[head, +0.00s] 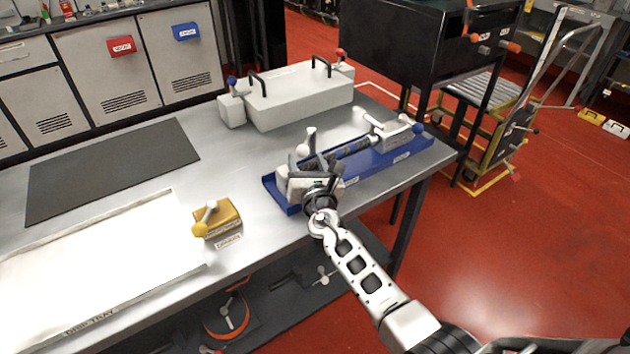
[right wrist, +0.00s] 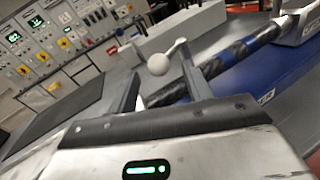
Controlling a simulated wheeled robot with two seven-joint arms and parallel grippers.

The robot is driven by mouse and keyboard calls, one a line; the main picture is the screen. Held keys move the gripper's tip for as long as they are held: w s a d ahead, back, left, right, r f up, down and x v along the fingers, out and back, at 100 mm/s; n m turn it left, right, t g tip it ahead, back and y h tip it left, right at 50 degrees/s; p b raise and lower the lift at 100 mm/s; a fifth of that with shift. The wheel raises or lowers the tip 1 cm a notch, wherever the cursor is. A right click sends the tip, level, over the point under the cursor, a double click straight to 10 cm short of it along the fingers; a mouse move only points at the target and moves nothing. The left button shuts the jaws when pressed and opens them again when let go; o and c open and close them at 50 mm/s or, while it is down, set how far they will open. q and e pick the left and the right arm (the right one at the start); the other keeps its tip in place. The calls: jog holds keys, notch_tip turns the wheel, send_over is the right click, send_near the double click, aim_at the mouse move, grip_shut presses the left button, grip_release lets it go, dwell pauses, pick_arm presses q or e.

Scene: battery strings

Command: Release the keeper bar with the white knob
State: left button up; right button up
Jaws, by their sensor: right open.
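The white knob (head: 302,150) is a small ball on a pale lever at the near left end of a blue tray (head: 405,152). In the right wrist view the white knob (right wrist: 158,64) shows between my two dark fingers, past the gripper body. My right gripper (head: 318,165) is open, over the near end block of the tray. Whether the fingers touch the knob cannot be told. The keeper bar itself is mostly hidden behind the gripper. A black and blue striped tube (head: 355,146) lies along the tray. My left gripper is out of view.
A grey block with handles (head: 300,95) stands behind the tray. A yellow block with a yellow-knobbed lever (head: 218,219) sits to the left. A white drip tray (head: 187,200) and dark mat (head: 110,168) lie farther left. The table's front edge is close.

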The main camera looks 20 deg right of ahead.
jog(key=s, duration=1.1)
jog(key=shift+s+a+p, duration=0.2)
jog(key=shift+a+p, duration=0.1)
jog(key=shift+a, duration=0.15)
